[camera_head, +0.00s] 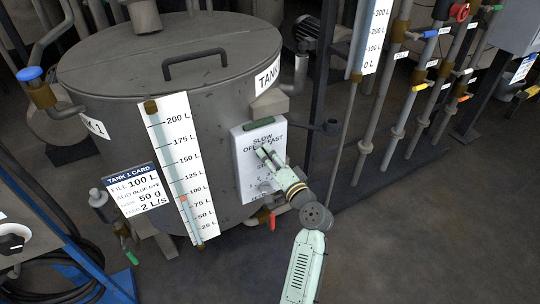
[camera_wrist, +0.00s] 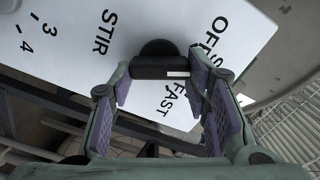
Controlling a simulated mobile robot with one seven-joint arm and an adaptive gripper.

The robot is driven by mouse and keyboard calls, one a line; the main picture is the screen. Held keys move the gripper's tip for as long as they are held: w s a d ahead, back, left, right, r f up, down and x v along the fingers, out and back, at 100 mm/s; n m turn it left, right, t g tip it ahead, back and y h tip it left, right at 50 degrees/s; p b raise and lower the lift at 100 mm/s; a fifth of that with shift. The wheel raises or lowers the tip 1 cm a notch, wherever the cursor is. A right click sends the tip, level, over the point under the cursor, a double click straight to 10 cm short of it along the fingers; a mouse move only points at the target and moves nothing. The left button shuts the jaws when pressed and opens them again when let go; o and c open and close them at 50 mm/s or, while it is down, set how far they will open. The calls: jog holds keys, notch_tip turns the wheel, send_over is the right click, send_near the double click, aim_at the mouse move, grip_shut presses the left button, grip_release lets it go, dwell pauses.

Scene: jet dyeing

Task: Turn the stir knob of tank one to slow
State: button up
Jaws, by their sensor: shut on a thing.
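Tank one (camera_head: 120,130) is a large grey vessel with a lid handle. On its front right hangs a white control panel (camera_head: 246,185) marked OFF, SLOW and FAST. My gripper (camera_head: 268,155) reaches this panel from the lower right and hides part of it. In the wrist view the black stir knob (camera_wrist: 158,60) sits between my two purple-padded fingers (camera_wrist: 160,78), which are closed on it. Its white mark points right, roughly toward the SLOW label, which a finger partly hides. The word STIR (camera_wrist: 105,32) is left of the knob.
A level scale (camera_head: 178,160) and the tank 1 card (camera_head: 138,190) are left of the panel. A red-handled valve (camera_head: 271,220) is below it. Pipes with coloured valves (camera_head: 420,87) stand at right. The floor at lower right is clear.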

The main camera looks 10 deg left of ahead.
jog(key=m+p, duration=0.2)
jog(key=m, duration=0.2)
jog(key=shift+f+m, duration=0.1)
jog(key=shift+m, duration=0.3)
dwell(0.4)
jog(key=o, duration=1.2)
jog(key=shift+c, duration=0.2)
jog(key=v, duration=1.2)
jog(key=shift+w, duration=0.1)
